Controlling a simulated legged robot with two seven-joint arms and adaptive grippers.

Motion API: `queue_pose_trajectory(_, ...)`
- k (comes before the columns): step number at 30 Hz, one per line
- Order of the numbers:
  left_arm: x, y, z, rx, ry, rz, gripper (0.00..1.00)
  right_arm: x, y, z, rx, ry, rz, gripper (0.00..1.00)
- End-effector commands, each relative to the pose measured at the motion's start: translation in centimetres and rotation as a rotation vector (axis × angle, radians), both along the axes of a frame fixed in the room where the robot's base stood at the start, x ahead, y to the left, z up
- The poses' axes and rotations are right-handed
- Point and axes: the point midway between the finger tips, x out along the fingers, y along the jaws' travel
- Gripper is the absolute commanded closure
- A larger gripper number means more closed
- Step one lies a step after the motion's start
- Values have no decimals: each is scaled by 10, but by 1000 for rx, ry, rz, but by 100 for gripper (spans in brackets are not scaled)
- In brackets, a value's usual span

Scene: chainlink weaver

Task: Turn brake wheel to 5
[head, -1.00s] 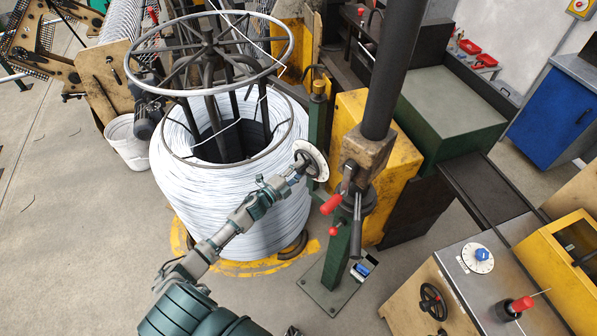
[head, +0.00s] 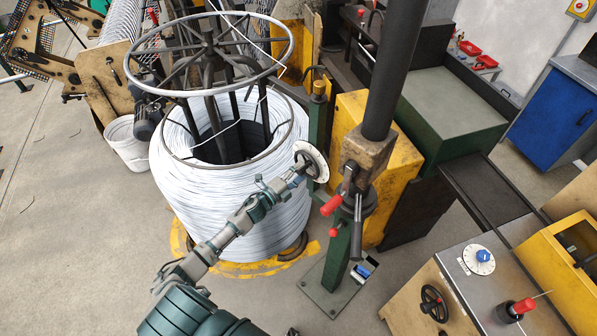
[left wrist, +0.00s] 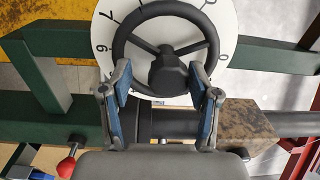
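The brake wheel is a small black handwheel (left wrist: 207,22) with spokes and a round hub, in front of a white numbered dial (left wrist: 228,40). In the left wrist view, 6 and 7 show on the dial's left and 0 at lower right; a pointer is not clear. In the head view the white dial (head: 317,158) stands beside the wire coil. My left gripper (left wrist: 160,72) is open, its blue-padded fingers apart on either side of the hub at the wheel's lower part; contact cannot be told. A small dark tip (head: 292,331) at the head view's bottom edge may be my right gripper.
A large white wire coil (head: 235,205) stands left of the dial. A green post (head: 338,255) with red-knobbed levers (head: 332,205) stands close on the right. A control cabinet with a blue-knobbed dial (head: 483,255) is at lower right.

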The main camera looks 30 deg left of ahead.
Motion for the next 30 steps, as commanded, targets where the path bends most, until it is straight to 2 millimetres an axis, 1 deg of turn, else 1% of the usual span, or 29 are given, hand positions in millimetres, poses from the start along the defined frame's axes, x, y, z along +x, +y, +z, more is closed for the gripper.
queue_pose_trajectory(5,1,1,3,0,-5,0,36,0,-1,0,-1,0,0,19)
queue_pose_trajectory(8,0,1,4,0,-6,0,36,1,-6,0,-6,0,2,19)
queue_pose_trajectory(11,-7,3,3,0,-6,1,36,0,-5,0,-5,-1,3,19)
queue_pose_trajectory(14,-23,7,2,0,-4,1,36,0,-4,0,-4,-1,2,19)
queue_pose_trajectory(21,-75,20,-2,0,-1,1,36,0,-3,0,-3,-1,1,19)
queue_pose_trajectory(24,-93,24,-3,0,-2,0,36,0,-2,0,-2,0,1,19)
queue_pose_trajectory(27,-106,27,-4,-1,-1,1,36,0,-2,0,-2,0,1,19)
queue_pose_trajectory(30,-113,29,-3,-1,-3,0,36,0,-2,0,-2,0,1,19)
